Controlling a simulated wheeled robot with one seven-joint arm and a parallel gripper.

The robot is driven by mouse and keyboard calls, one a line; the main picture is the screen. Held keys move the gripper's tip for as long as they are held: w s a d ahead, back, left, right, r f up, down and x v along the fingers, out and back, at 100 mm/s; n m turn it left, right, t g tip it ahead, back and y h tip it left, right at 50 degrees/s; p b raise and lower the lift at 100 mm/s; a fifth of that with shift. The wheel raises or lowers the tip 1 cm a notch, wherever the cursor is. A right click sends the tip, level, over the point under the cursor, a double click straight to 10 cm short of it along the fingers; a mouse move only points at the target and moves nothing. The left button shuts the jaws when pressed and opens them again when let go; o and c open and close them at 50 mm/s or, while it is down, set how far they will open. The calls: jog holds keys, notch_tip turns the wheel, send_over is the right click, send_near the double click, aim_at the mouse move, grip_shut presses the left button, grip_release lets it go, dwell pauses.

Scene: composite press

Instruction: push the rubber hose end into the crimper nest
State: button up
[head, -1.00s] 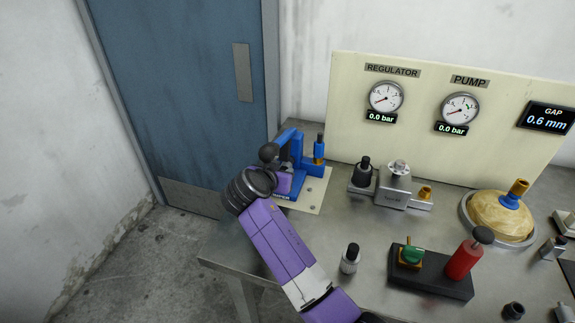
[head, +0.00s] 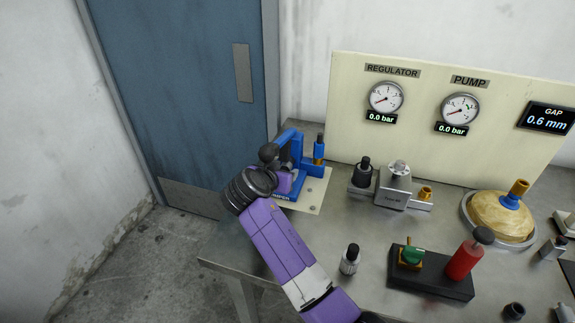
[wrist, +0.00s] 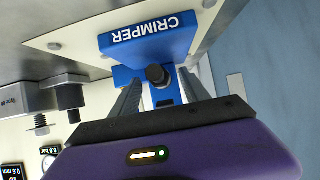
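The blue crimper (head: 297,160) stands on a pale base plate at the table's back left corner. Its CRIMPER label (wrist: 150,36) shows upside down in the wrist view. My gripper (wrist: 158,86) is at the crimper, with its two grey fingers apart. A dark round-ended piece (wrist: 157,75) shows between the fingers, with a gap visible on each side; I cannot tell whether it is the hose end or a crimper part. In the head view a black ball knob (head: 268,152) shows just above my wrist. My wrist hides the fingertips and the nest there. I cannot clearly identify the rubber hose.
A grey regulator block (head: 393,187) with a black knob stands right of the crimper. A small black-capped fitting (head: 350,259) and a black block with a red handle (head: 465,258) are nearer the front. A gauge panel (head: 345,130) and a blue door (head: 180,90) stand behind.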

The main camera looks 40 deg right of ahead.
jog(key=v, duration=0.8)
jog(key=shift+b, duration=0.3)
jog(key=shift+f, duration=0.1)
